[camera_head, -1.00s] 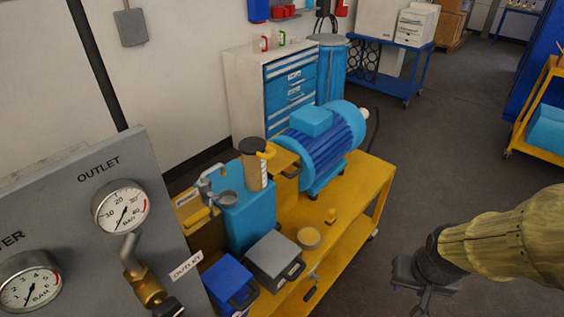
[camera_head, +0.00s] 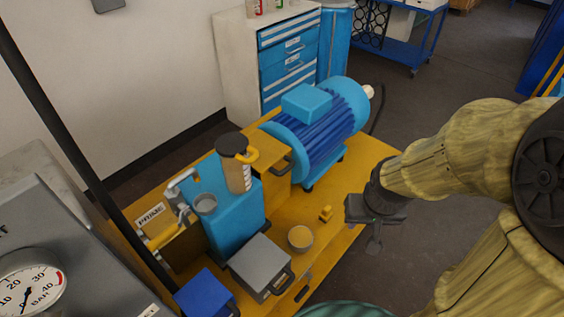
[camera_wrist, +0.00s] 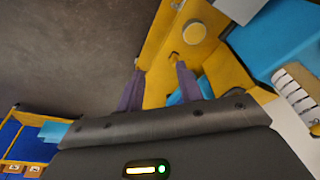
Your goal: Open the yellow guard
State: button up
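The yellow guard (camera_head: 269,176) is a box-shaped cover between the blue pump (camera_head: 232,212) and the blue motor (camera_head: 318,125) on the yellow cart. A dark handle (camera_head: 288,165) is on its side facing the open floor. The guard looks closed. My gripper (camera_head: 374,238) is right of the guard and apart from it, over the cart's right edge. In the wrist view my gripper (camera_wrist: 158,78) has its two fingers spread with nothing held between them. A yellow surface (camera_wrist: 227,75) beside the right finger there seems to be the guard.
On the cart (camera_head: 345,190) stand a small yellow piece (camera_head: 326,213), a round cup (camera_head: 301,238), a grey box (camera_head: 262,265) and a blue box (camera_head: 205,295). A gauge panel (camera_head: 75,265) is at the left. A drawer cabinet (camera_head: 285,60) stands behind. Floor right of the cart is open.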

jog(key=shift+w, duration=0.1)
jog(key=o, duration=0.5)
jog(key=shift+s+d, duration=0.1)
jog(key=shift+s, duration=0.15)
jog(key=o, duration=0.4)
jog(key=shift+w+d+f, duration=0.1)
jog(key=shift+w+f, duration=0.15)
jog(key=shift+f, duration=0.05)
jog(key=o, duration=0.5)
jog(key=w+f+n, duration=0.1)
jog(key=w+f, duration=0.1)
jog(key=w+d+f+n+t, duration=0.1)
jog(key=w+f, duration=0.1)
jog(key=w, duration=0.1)
jog(key=w+f+n+b, duration=0.1)
jog(key=w+f+n, duration=0.1)
jog(key=f, duration=0.1)
jog(key=shift+w+d, duration=0.2)
jog(key=shift+d, duration=0.2)
jog(key=shift+c, duration=0.2)
jog(key=w+a+f+n+t+y+b, duration=0.2)
jog(key=w+a+f+n+t+y, duration=0.4)
jog(key=y, duration=0.8)
jog(key=shift+w+a+t+b, duration=0.35)
jog(key=shift+w+t, duration=0.35)
jog(key=shift+w, duration=0.55)
